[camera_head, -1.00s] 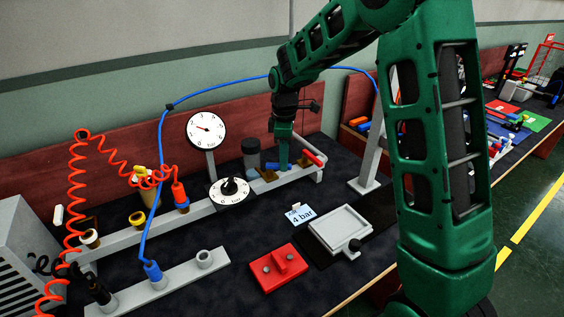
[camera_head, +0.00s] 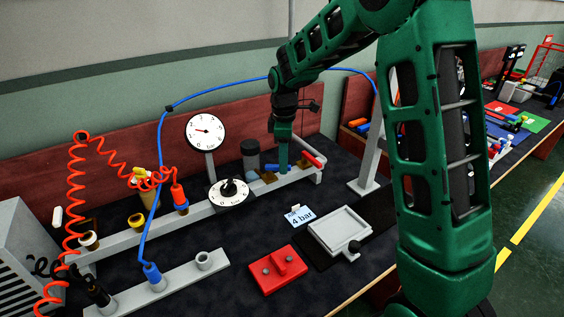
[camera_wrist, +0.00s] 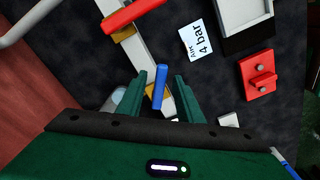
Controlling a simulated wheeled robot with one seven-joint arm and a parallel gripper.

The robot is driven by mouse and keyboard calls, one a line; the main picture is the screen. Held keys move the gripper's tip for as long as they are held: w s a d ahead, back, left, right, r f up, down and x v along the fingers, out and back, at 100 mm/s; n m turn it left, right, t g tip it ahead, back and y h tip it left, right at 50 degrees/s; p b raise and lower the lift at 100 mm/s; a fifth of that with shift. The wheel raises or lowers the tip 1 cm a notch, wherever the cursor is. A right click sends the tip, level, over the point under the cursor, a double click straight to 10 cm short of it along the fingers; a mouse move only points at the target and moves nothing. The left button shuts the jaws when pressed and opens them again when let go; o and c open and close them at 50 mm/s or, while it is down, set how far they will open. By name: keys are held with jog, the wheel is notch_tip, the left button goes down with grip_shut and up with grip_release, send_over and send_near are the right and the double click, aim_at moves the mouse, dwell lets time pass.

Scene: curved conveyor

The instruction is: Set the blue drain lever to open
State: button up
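The blue lever (camera_head: 273,167) sits on the grey pipe rail at the back of the bench, beside the clear cylinder with a dark cap. It also shows in the wrist view (camera_wrist: 159,86), lying between my fingers. My gripper (camera_head: 283,168) points down at the lever from above. In the wrist view my gripper (camera_wrist: 163,92) is open, with one green finger on each side of the lever and visible gaps. The lever's pivot is partly hidden by my fingers.
A red lever (camera_head: 312,158) stands close by at the right end of the rail. A gauge (camera_head: 206,131) and a round dial (camera_head: 230,193) stand to the left. A "4 bar" card (camera_head: 301,217), a grey tray (camera_head: 340,229) and a red block (camera_head: 278,270) lie in front.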

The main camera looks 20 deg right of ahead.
notch_tip(320, 180, up, 10)
jog(key=shift+r, duration=0.25)
dwell(0.5)
jog(key=s+d+m, duration=0.7)
jog(key=s+d, duration=0.1)
jog(key=s, duration=0.6)
jog(key=s+d+m, duration=0.7)
jog(key=s+d, duration=0.1)
jog(key=s, duration=0.5)
jog(key=s+f+m, duration=0.3)
jog(key=s+m, duration=0.3)
jog(key=s, duration=0.5)
jog(key=shift+s+d+f, duration=0.25)
jog(key=shift+s+d, duration=0.1)
